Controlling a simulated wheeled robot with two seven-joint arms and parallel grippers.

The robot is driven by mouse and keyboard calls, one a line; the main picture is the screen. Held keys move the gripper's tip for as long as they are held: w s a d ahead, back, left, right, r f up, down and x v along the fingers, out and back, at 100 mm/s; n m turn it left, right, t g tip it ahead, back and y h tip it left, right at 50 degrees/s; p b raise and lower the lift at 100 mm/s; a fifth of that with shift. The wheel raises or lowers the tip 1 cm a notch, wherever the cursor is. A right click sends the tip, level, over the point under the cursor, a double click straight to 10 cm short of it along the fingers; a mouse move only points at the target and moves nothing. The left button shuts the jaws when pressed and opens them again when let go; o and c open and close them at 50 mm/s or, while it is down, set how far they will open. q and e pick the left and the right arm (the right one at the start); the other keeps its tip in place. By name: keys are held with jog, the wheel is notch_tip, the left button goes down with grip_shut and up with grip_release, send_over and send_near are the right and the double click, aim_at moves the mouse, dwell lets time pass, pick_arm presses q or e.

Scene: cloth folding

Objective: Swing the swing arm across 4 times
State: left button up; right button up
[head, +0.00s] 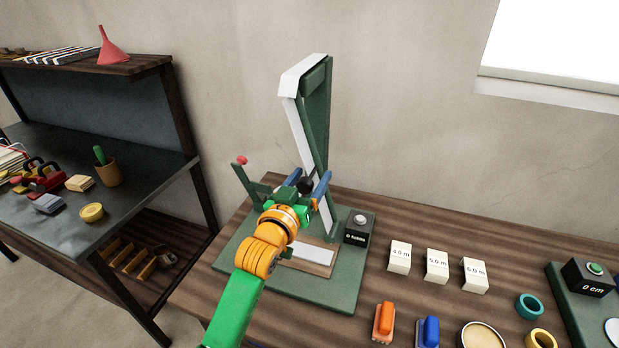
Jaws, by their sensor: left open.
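A green stand with a flat base (345,290) and a tall upright post (316,110) sits on the wooden table. At its left a green arm with a red knob (241,160) leans up and to the left; it looks like the swing arm, but its lower part is partly hidden. My left gripper (308,182) is over the stand, in front of the post, with its blue fingers apart. A black ball-like part (305,187) shows between or behind the fingers; I cannot tell whether they touch it. My right gripper is out of view.
A black counter box (357,230) reading 0, with a pale button, stands at the stand's right. Several white labelled blocks (437,266), an orange clip (384,322), a blue clip (428,332) and rings lie further right. A cluttered workbench (130,205) stands at left.

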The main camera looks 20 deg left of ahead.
pick_arm(q)
grip_shut()
jog(key=shift+f, duration=0.1)
dwell(1.2)
